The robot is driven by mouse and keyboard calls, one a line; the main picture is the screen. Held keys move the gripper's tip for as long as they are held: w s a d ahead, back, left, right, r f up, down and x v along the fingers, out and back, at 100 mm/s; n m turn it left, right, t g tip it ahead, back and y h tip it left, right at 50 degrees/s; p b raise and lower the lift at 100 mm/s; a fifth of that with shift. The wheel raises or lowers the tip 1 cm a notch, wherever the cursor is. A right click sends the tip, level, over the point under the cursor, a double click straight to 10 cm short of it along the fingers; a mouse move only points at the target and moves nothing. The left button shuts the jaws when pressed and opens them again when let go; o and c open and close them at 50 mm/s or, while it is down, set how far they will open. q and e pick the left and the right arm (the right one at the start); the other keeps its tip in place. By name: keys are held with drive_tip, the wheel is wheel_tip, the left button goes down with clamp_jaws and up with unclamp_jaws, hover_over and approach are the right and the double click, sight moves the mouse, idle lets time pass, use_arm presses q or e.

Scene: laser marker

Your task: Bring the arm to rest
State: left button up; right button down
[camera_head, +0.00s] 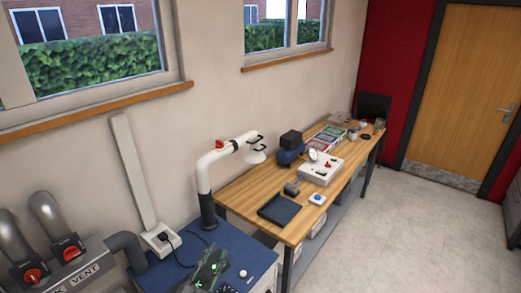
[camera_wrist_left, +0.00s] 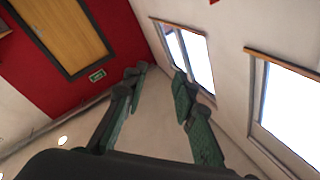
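My left gripper (camera_head: 212,266) shows at the bottom of the head view, dark with green parts, in front of the blue-topped bench (camera_head: 170,276). In the left wrist view, its two green-padded fingers (camera_wrist_left: 160,76) stand apart with nothing between them. The fingers point up toward the wall and ceiling, with the windows to the right and the red wall and door to the left. My right gripper is in neither view.
A wooden workbench (camera_head: 248,190) with a black tray (camera_head: 280,210), a white control box (camera_head: 320,168) and other items runs along the wall. A white extraction arm (camera_head: 206,168) rises beside my gripper. Grey vent pipes (camera_head: 45,215) stand at left. The floor (camera_head: 420,220) at right is clear.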

use_arm(q)
drive_tip(key=s+a+f+n+g+y, duration=0.4)
drive_tip(key=s+a+f, duration=0.1)
drive_tip(key=a+f, duration=0.5)
drive_tip(key=s+a+f+n+g+y, duration=0.45)
drive_tip(key=a+f, duration=0.45)
drive_tip(key=f, duration=0.3)
drive_tip(key=s+a+f+n+g, duration=0.15)
drive_tip(key=s+f, duration=0.25)
drive_tip(key=s, duration=0.4)
drive_tip(key=s+f+g+h, duration=0.1)
drive_tip(key=s+f+g, duration=0.25)
drive_tip(key=s, duration=0.35)
drive_tip(key=s+a+f+n+g, duration=0.1)
drive_tip(key=s+f+g, duration=0.1)
drive_tip(key=s+f, duration=0.45)
drive_tip(key=s+d+f+g, duration=0.1)
drive_tip(key=s+f, duration=0.2)
drive_tip(key=f, duration=2.5)
drive_tip(key=s+f+m+g, duration=0.1)
drive_tip(key=s+f, duration=1.6)
drive_tip(key=s, duration=0.2)
drive_tip(key=shift+s+d+f+h, duration=0.15)
drive_tip(key=shift+s+f+h, duration=0.15)
drive_tip(key=shift+f+h, duration=0.05)
drive_tip(key=shift+g, duration=0.25)
